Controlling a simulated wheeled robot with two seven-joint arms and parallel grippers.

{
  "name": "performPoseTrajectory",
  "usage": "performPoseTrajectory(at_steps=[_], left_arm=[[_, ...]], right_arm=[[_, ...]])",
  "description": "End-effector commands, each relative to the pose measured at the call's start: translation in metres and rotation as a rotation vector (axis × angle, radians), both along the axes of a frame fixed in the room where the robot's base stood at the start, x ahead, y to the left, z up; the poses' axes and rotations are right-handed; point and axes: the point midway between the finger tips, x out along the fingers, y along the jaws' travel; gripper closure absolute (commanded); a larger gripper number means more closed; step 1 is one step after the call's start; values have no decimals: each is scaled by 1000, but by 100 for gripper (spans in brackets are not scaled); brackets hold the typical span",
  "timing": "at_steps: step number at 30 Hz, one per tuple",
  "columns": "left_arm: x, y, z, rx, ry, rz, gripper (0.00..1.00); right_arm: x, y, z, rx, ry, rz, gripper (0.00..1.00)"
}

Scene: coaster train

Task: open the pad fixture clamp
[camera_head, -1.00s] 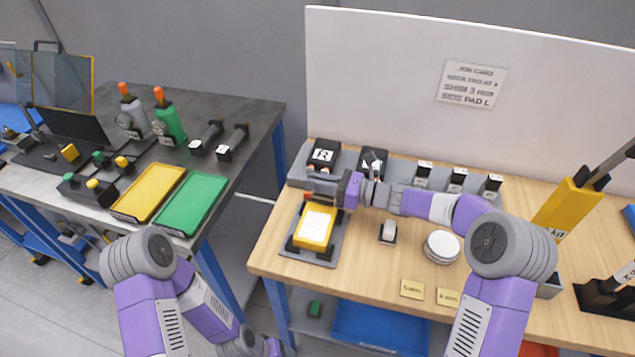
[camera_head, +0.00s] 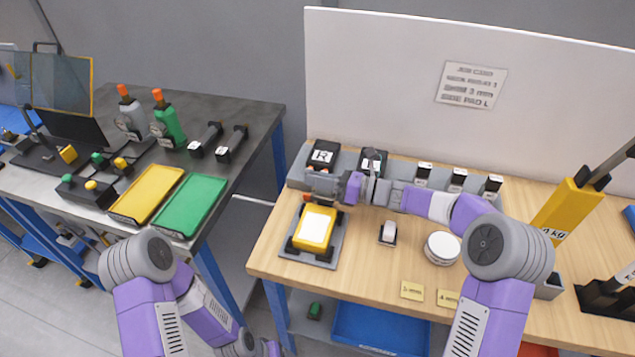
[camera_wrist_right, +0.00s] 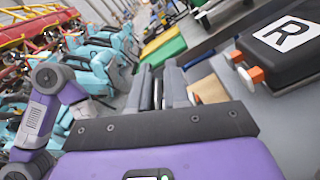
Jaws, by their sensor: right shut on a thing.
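The pad fixture is a yellow block (camera_head: 301,234) with a white pad (camera_head: 315,227) on top. It sits on a grey plate (camera_head: 291,256) at the left front of the wooden bench. A small orange-red part shows at its back edge. My right gripper (camera_head: 325,186) is above that back edge, shut on what looks like the clamp handle. The handle itself is mostly hidden by the fingers. In the right wrist view the gripper's dark fingers (camera_wrist_right: 163,88) are close together. My left arm hangs low in front, and its fingertips are not seen.
A black block marked R (camera_head: 322,157) and a second marked block (camera_head: 373,162) stand on a grey rack just behind the gripper. A white round stack (camera_head: 442,248) and a small grey-white item (camera_head: 388,232) lie to the right. Bare bench lies between them and the fixture.

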Motion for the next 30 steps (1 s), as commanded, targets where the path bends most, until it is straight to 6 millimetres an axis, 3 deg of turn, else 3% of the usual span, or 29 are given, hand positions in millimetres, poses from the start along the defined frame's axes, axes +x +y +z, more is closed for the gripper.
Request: performPoseTrajectory(at_steps=[15, 30], left_arm=[[0, 0, 6, 0, 0, 0, 27], [0, 0, 7, 0, 0, 0, 27]], right_arm=[[14, -4, 6, 101, 305, 4, 100], [16, -4, 6, 121, 361, 4, 100]])
